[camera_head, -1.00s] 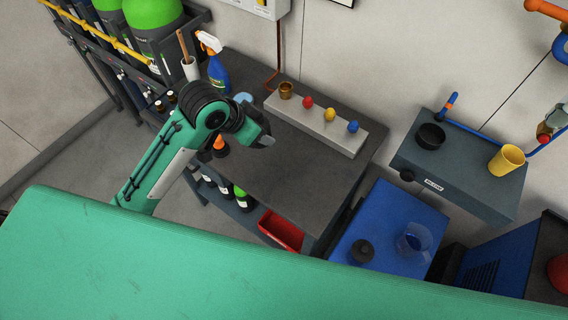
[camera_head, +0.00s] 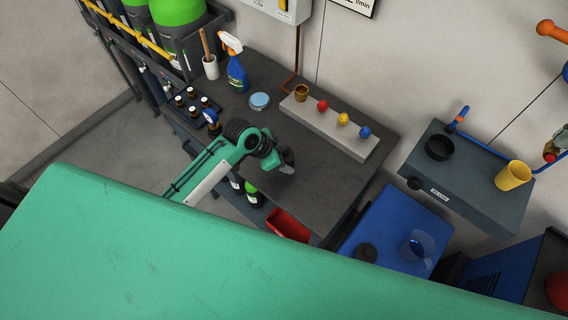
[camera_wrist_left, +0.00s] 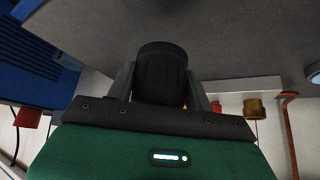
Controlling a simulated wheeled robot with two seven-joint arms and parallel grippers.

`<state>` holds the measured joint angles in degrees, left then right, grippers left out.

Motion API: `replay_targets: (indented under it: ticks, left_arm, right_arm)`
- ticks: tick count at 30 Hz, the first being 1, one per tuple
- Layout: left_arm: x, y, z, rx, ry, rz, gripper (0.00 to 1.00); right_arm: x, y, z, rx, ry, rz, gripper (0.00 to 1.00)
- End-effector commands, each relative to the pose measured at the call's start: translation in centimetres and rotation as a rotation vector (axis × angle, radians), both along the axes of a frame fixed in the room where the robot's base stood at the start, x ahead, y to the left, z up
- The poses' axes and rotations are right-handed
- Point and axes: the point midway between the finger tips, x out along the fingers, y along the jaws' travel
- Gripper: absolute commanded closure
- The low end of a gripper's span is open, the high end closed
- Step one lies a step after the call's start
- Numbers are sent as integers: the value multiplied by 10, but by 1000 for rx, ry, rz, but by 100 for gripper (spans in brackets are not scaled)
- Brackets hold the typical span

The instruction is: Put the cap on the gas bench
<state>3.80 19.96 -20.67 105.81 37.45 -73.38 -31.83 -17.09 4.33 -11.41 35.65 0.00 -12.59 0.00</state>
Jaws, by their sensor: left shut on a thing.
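My left gripper (camera_head: 287,163) hangs over the dark grey bench (camera_head: 300,192), which I take to be the gas bench, right of its middle. In the left wrist view my gripper (camera_wrist_left: 158,88) is shut on a black ribbed cap (camera_wrist_left: 160,72), held between both fingers. The bench top (camera_wrist_left: 230,38) fills the upper part of that view behind the cap. I cannot tell whether the cap touches it. In the head view the cap is hidden or too dark to separate from the gripper. My right gripper is not in view.
A pale block (camera_head: 325,130) with a brass fitting and coloured knobs lies along the bench's back. A spray bottle (camera_head: 237,74), a light-blue disc (camera_head: 260,101) and a bottle tray (camera_head: 187,103) stand left. A blue cabinet (camera_head: 385,225) and grey shelf (camera_head: 470,185) are at right.

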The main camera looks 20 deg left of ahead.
Motion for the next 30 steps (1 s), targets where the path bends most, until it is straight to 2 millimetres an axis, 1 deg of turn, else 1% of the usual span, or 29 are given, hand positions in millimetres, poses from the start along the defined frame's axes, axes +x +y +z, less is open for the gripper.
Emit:
replay_targets:
  ticks: [5,9,12,24,25,26,27,28,30]
  left_arm:
    - [-1,0,-15,-1,2,1,72]
    - [0,0,-34,-1,2,2,72]
    - [0,0,-44,-1,0,2,72]
    - [0,0,-51,0,-1,1,72]
    - [0,0,-50,0,-1,1,42]
    - [0,0,-50,0,-1,1,36]
    - [0,0,-50,0,-1,1,28]
    - [0,0,-50,0,-1,1,26]
    - [0,0,-50,0,-1,1,26]
  right_arm:
    - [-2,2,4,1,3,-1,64]
    - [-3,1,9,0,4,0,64]
    - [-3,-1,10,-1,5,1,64]
    - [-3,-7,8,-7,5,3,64]
    - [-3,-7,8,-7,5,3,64]
    - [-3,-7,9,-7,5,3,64]
    - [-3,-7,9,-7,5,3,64]
    - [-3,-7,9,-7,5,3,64]
    - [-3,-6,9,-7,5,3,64]
